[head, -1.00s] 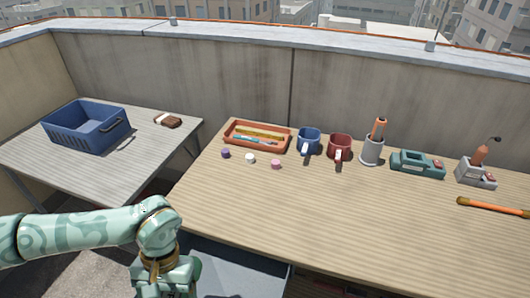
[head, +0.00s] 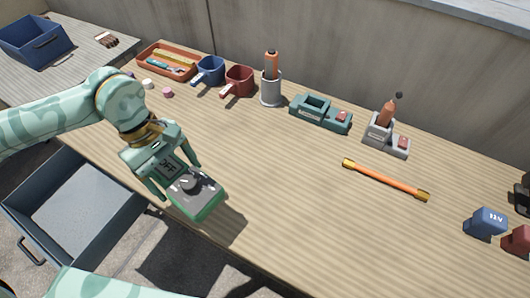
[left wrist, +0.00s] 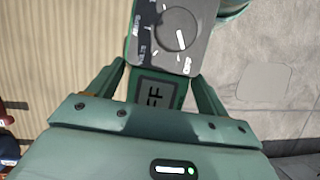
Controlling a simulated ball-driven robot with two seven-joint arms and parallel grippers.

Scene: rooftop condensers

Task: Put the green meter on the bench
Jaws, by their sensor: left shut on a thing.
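The green meter (head: 203,204) has a dark grey face, a round dial and a display that reads OFF. My left gripper (head: 177,178) is shut on it by its display end. The meter is held over the front edge of the slatted wooden bench (head: 300,200), with a shadow on the bench beside it. It appears a little above the top; the exact gap cannot be told. In the left wrist view the meter (left wrist: 175,35) sits between the fingers, its dial pointing away from the palm. My right gripper is not in view.
An open drawer (head: 75,205) juts out at the lower left. At the back stand an orange tray (head: 150,63), blue mug (head: 207,72), red mug (head: 238,82), grey cup (head: 271,90), teal holder (head: 318,113) and grey holder (head: 383,135). An orange rod (head: 385,180) lies right. The bench's middle is clear.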

